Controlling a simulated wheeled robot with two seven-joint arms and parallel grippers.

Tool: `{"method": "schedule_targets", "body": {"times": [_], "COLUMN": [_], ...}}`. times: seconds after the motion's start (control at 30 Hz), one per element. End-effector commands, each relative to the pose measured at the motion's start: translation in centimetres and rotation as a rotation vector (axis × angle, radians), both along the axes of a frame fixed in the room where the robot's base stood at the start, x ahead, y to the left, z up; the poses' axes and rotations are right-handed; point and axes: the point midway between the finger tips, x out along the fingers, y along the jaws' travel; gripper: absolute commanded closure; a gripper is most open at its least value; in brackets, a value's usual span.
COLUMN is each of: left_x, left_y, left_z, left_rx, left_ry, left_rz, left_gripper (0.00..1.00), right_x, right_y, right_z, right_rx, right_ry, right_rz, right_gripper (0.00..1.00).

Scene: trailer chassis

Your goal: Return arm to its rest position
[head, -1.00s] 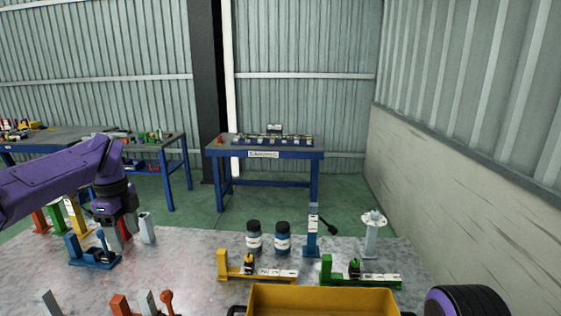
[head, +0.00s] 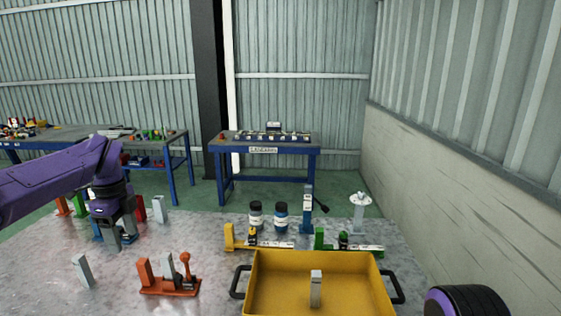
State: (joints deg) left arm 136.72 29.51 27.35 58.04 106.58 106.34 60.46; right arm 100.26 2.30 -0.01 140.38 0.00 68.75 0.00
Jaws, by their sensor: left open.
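My left arm is purple and comes in from the left. Its dark gripper (head: 121,234) points down over the left part of the table. The gripper is open and no object shows between its fingers. It hides most of a blue fixture (head: 97,231) behind it. My right gripper is not in view; a dark round part with a purple rim at the bottom right seems to be mine.
The grey table (head: 215,270) holds a yellow tray (head: 262,262) with a grey block (head: 316,289) upright in it. A red-orange fixture (head: 170,285) and a grey block (head: 83,270) stand front left. Two dark jars (head: 281,216) stand behind the tray.

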Motion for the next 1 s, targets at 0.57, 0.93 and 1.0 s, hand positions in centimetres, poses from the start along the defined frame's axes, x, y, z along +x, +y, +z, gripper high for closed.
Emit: {"method": "schedule_targets", "body": {"times": [0.57, 0.93, 1.0], "left_x": [-3.4, -17.3, -21.4], "left_y": [2.1, -0.9, -2.4], "left_z": [-14.9, -35.6, -38.1], "left_rx": [0.553, 0.816, -0.688], "left_ry": [0.379, 1.113, -1.072], "left_rz": [-0.702, -2.616, 2.746], "left_gripper": [0.38, 0.38, 0.38], "right_x": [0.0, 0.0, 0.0], "right_y": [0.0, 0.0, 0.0], "right_z": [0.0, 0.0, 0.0], "right_rx": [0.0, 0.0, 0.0], "right_ry": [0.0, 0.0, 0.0], "right_rz": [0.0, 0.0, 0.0], "right_gripper": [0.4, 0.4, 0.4]}}
